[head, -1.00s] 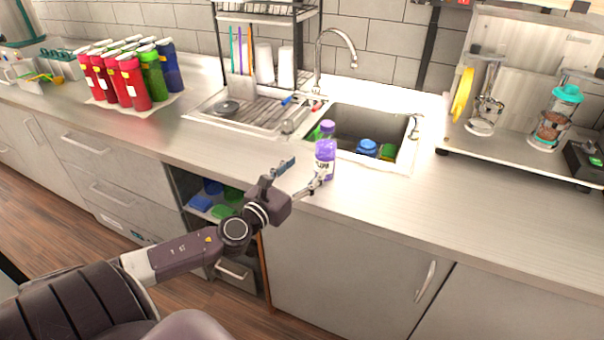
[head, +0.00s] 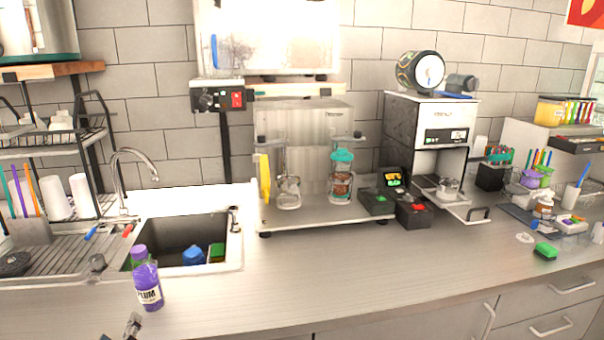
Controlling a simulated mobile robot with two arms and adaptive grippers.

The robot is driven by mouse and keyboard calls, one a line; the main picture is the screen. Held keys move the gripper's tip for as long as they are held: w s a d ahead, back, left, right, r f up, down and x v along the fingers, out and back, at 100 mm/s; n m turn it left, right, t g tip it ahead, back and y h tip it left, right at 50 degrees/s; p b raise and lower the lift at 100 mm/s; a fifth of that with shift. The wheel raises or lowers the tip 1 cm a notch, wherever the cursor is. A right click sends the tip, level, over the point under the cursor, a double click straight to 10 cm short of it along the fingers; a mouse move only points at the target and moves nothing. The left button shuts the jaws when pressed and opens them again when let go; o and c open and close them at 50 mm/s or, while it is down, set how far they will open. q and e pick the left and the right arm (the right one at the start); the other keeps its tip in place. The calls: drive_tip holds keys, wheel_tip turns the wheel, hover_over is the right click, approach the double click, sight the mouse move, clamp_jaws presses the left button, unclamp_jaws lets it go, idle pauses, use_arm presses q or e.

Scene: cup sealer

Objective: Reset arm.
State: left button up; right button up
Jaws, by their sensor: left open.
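My left gripper (head: 121,330) shows only by its fingertips at the bottom edge, left of centre. It is open and apart from the purple bottle. The purple bottle (head: 148,280), labelled PLUM, stands on the counter (head: 330,285) in front of the sink, a little tilted in the picture. The rest of my left arm is out of the picture. My right gripper does not show.
The sink (head: 182,235) holds a blue and a green item. A dish rack (head: 52,160) stands at left. A shelf unit with jars (head: 341,178), a coffee machine (head: 428,140) and a green sponge (head: 545,251) line the back and right. The front middle counter is clear.

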use_arm(q)
drive_tip(key=s+d+f+n+g+h, duration=0.1)
drive_tip(key=s+d+f+n+g, duration=0.5)
drive_tip(key=s+n, duration=0.35)
drive_tip(key=s+d+f+n+g, duration=0.4)
drive_tip(key=s+d+f+n, duration=0.2)
drive_tip(key=s+f+n, duration=0.35)
drive_tip(key=s+d+n+g+h, duration=0.3)
drive_tip(key=s+d+n+h, duration=0.15)
drive_tip(key=s+d, duration=0.45)
wheel_tip(320, 180, down, 26)
drive_tip(key=g, duration=0.1)
drive_tip(key=s+a+f+g+b, duration=0.1)
drive_tip(key=s+a+f, duration=0.1)
drive_tip(key=s+f, duration=1.5)
drive_tip(key=shift+s+a+f+y+b, duration=0.25)
drive_tip(key=shift+f+y+b, duration=0.15)
drive_tip(key=shift+f, duration=0.35)
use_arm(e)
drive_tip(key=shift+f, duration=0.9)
use_arm(q)
drive_tip(key=shift+c, duration=0.3)
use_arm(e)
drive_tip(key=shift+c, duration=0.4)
